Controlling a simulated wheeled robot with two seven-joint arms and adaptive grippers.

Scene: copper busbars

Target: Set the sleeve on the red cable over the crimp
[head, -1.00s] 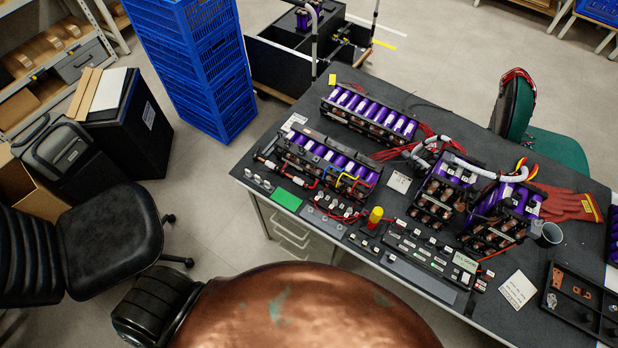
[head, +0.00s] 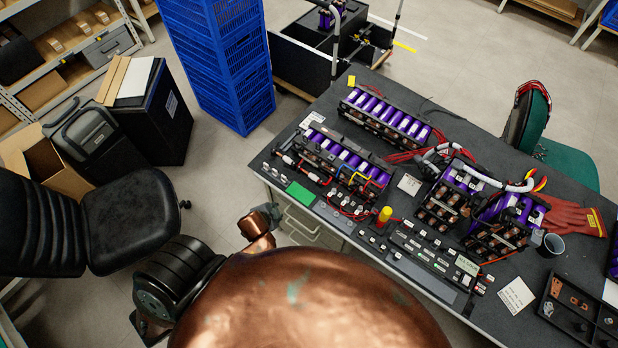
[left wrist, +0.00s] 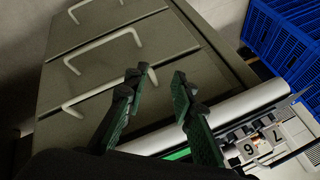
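The red cable (head: 312,176) runs along the front of the left battery module (head: 345,160) on the table, beside yellow and blue cables. The sleeve and the crimp are too small to tell apart in the head view. My left gripper (left wrist: 160,80) is open and empty in the left wrist view, in front of the drawers below the table's edge. In the head view, part of my left arm shows left of the table's front edge, but its fingers cannot be made out. My right gripper is in neither view.
The drawer cabinet (left wrist: 110,60) with pale handles stands under the table. Numbered tags (left wrist: 250,148) and a green mat (head: 300,192) lie near the table's front left edge. A black chair (head: 130,220) and blue crates (head: 230,70) stand to the left.

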